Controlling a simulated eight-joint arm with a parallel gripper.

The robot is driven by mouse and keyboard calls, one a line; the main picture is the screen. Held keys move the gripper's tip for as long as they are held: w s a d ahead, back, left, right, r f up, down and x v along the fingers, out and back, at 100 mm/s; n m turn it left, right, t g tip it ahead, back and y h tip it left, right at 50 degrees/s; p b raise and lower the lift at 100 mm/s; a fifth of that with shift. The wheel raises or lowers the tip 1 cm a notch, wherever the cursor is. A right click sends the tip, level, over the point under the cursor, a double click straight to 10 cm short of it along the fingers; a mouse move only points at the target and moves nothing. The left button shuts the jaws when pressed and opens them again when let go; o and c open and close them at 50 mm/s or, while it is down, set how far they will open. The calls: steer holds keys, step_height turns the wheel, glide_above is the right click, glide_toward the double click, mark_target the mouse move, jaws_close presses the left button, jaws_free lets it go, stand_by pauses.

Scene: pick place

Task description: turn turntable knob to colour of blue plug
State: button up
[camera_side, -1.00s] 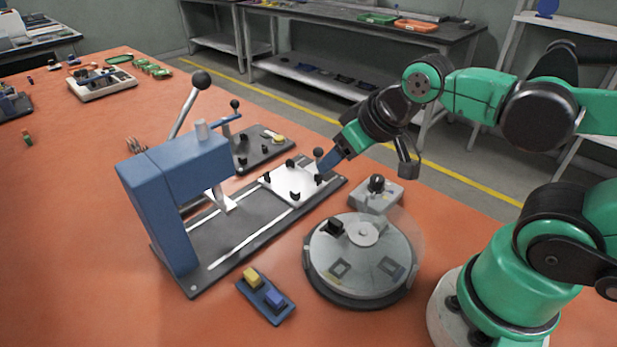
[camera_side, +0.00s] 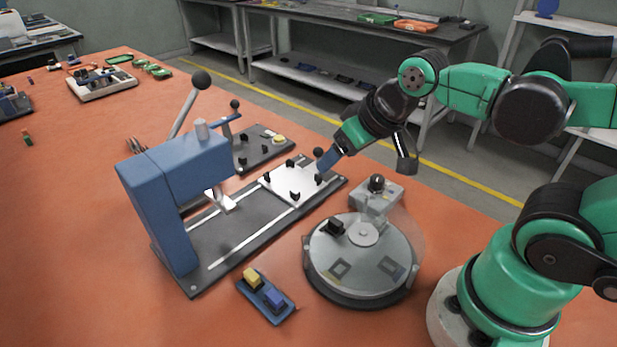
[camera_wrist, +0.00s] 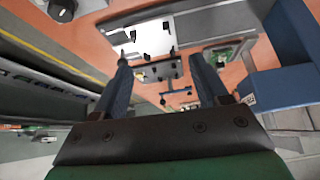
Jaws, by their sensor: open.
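The turntable (camera_side: 362,284) is a round grey disc under a clear cover, in front of my base in the side view. A black block (camera_side: 334,227) and several square outlines show on it. The knob (camera_side: 376,184) is black and sits on a small grey box (camera_side: 384,199) behind the turntable. The blue plug (camera_side: 275,299) sits beside a yellow plug (camera_side: 251,278) on a small blue holder at the front. My gripper (camera_side: 322,168) is open and empty, above the far end of the press's sliding plate, left of the knob box. In the wrist view its two fingers (camera_wrist: 163,75) are apart.
A blue press (camera_side: 175,190) with a ball-ended lever (camera_side: 200,80) stands left of the turntable. Its white plate (camera_side: 292,186) has several black pegs. A dark panel with a lever (camera_side: 262,148) lies behind. Orange table is bare at the front left.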

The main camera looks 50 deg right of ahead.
mark_target(378, 178)
steer(key=d+f+m+g, duration=0.1)
steer(key=d+m+g, duration=0.1)
steer(key=d+m, duration=0.1)
steer(key=d+f+m+g, duration=0.2)
steer(key=d+m, duration=0.1)
steer(key=d, duration=0.1)
steer(key=d+f+m+g, duration=0.1)
steer(key=d+m+g, duration=0.1)
steer(key=d+m, duration=0.1)
steer(key=shift+s+d+f+m, duration=0.1)
steer(key=shift+d+f+m, duration=0.15)
steer(key=shift+m, duration=0.25)
steer(key=shift+s+d+f+m, duration=0.1)
steer(key=shift+d+f+m, duration=0.1)
steer(key=shift+d+m, duration=0.1)
steer(key=shift+d+f+g, duration=0.1)
steer(key=shift+f+g, duration=0.2)
steer(key=shift+f, duration=2.6)
jaws_close()
